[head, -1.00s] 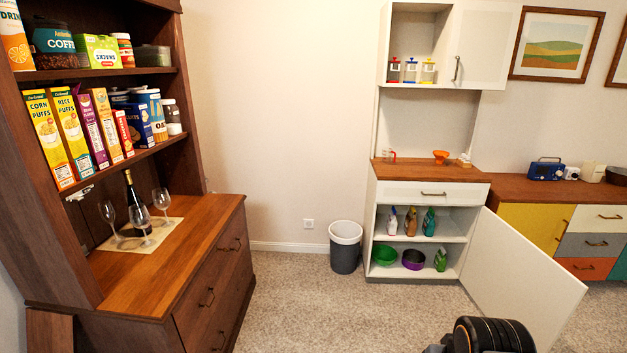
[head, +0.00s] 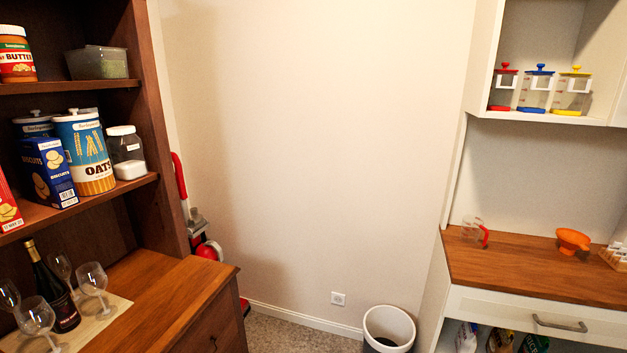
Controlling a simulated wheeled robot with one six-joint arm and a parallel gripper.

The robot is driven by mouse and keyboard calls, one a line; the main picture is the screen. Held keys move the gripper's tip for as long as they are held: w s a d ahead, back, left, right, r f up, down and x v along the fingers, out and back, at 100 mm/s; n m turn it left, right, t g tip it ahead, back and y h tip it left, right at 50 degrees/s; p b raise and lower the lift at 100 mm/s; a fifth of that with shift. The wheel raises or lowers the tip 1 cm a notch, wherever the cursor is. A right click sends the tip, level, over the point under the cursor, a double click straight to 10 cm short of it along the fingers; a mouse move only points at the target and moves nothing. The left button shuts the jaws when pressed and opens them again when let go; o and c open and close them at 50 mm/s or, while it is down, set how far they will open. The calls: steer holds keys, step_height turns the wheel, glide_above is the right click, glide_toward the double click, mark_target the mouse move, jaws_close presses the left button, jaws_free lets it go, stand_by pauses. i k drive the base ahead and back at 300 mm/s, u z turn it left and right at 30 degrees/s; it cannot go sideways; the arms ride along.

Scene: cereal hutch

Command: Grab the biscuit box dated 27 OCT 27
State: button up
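A dark blue biscuit box (head: 47,172) stands on the middle shelf of the brown hutch at the left, in front of the oats canister. A small date label shows low on its side, too small to read. My gripper is not in view.
An oats canister (head: 86,152) and a glass jar (head: 126,153) stand close beside the blue box. Wine glasses (head: 92,281) and a bottle (head: 55,290) stand on the hutch counter below. A bin (head: 388,330) and a white cabinet (head: 455,205) are at the right. Some floor shows between.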

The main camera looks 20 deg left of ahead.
mark_target(44, 161)
steer(key=i, duration=1.4)
steer(key=u, duration=3.7)
steer(key=i, duration=1.65)
steer(key=z, duration=0.05)
